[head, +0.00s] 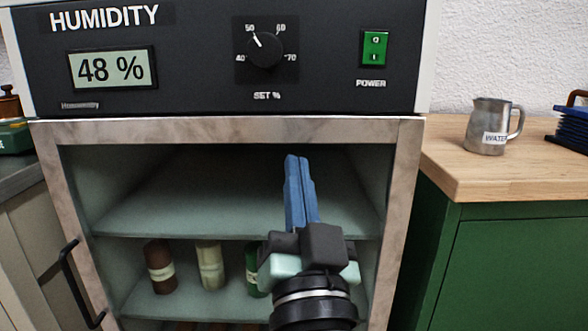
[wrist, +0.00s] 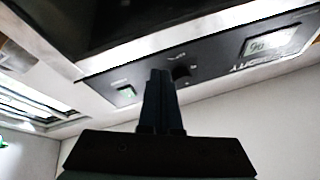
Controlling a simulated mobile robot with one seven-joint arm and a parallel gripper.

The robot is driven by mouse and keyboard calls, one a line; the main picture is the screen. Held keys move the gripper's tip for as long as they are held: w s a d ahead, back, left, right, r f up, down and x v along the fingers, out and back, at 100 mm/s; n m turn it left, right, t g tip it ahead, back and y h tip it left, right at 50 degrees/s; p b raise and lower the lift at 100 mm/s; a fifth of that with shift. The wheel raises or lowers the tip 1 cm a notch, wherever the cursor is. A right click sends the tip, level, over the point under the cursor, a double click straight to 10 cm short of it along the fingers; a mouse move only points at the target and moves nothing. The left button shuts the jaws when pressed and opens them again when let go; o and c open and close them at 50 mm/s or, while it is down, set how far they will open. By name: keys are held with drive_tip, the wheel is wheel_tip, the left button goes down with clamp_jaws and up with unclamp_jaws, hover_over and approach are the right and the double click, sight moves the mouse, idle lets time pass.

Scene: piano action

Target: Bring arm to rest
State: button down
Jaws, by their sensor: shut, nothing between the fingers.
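My gripper (head: 296,170) points upward in front of the humidity cabinet (head: 90,131), with its blue fingers together and nothing between them. It stands right of the middle of the cabinet's front, below the control panel (head: 200,60). In the wrist view my gripper (wrist: 160,78) shows dark, with its fingers side by side against the tilted control panel. My gripper hides part of the cabinet's shelves and part of a green bottle (head: 251,262). Whether the cabinet front is glazed or open I cannot tell.
A brown bottle (head: 160,268) and a pale bottle (head: 210,266) stand on the lower shelf. The cabinet has a dark handle (head: 72,282) at left. A metal WATER jug (head: 488,128) stands on the wooden counter (head: 550,176) at right. The display reads 48 %, and the power switch (head: 374,49) is green.

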drive_tip(key=s+r+n+t+h+p, duration=0.1)
drive_tip(key=s+r+n+t+p, duration=0.15)
drive_tip(key=s+r, duration=0.65)
drive_tip(key=s+r+n+t+h+p, duration=0.1)
drive_tip(key=s+r+t+p, duration=0.2)
drive_tip(key=r, duration=1.3)
wheel_tip(320, 180, up, 35)
drive_tip(key=g+p, duration=0.1)
drive_tip(key=p, duration=3.6)
drive_tip(key=shift+w+a+f, duration=0.15)
drive_tip(key=shift+w+a, duration=0.1)
drive_tip(key=shift+w, duration=0.1)
drive_tip(key=shift+a, duration=0.1)
